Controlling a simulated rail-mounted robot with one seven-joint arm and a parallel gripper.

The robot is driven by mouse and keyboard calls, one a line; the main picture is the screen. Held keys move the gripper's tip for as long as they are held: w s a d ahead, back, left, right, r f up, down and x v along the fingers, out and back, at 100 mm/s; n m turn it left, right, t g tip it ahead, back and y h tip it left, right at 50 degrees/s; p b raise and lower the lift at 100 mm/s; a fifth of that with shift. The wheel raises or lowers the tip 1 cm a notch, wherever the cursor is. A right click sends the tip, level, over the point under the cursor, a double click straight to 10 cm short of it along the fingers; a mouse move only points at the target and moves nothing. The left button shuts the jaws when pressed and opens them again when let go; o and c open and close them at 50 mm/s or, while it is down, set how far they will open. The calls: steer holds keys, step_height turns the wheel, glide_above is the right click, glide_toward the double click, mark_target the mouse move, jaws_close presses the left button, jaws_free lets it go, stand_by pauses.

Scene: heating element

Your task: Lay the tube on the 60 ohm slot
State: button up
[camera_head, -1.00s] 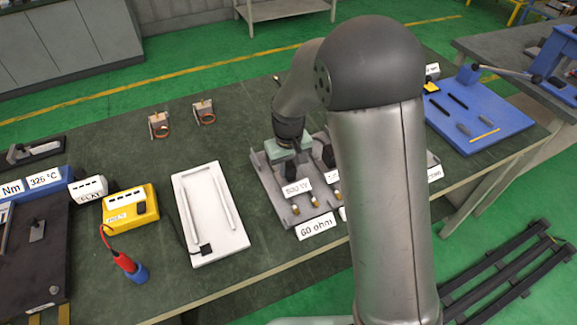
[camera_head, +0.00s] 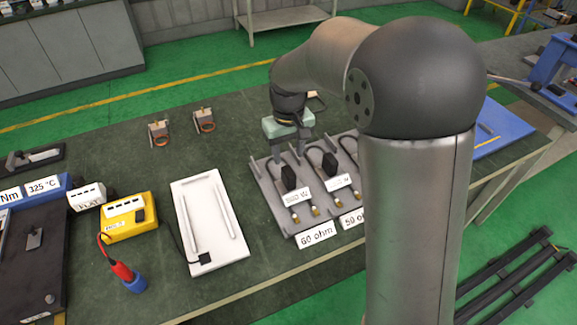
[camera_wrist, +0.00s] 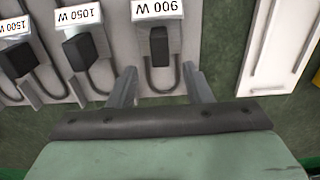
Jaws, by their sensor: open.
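A U-shaped dark tube with a black block and a white 900 W tag (camera_head: 298,193) lies in the leftmost slot of the grey board, in line with the 60 ohm label (camera_head: 316,235). Its brass ends point to the board's front edge. In the wrist view, the tube's black block (camera_wrist: 159,46) and bend show just beyond the fingertips. My gripper (camera_head: 298,146) is open and empty above the back left of the board. In the wrist view, my gripper's (camera_wrist: 160,75) fingers stand apart, on either side of the bend's line, with nothing between them.
More tagged tubes lie in slots to the right, including one tagged 1050 W (camera_wrist: 79,48) and one by the 50 ohm label (camera_head: 352,219). My arm hides the board's right part. A white tray (camera_head: 236,252) lies left. Two small clamp-like pieces (camera_head: 158,131) stand at back left.

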steer(key=s+d+r+m, duration=0.1)
steer(key=s+d+r, duration=0.1)
steer(key=s+d, duration=0.4)
steer(key=s+d+r+m, duration=0.2)
steer(key=s+d+r, duration=0.15)
steer(key=s, duration=0.45)
steer(key=s+d+f, duration=0.2)
steer(key=s, duration=0.3)
steer(key=s+d+f+m, duration=0.1)
steer(key=s+d+f, duration=0.1)
steer(key=s, duration=0.3)
steer(key=shift+d+m+t, duration=0.25)
steer(key=shift+m+t, duration=0.05)
steer(key=shift+s+r, duration=0.1)
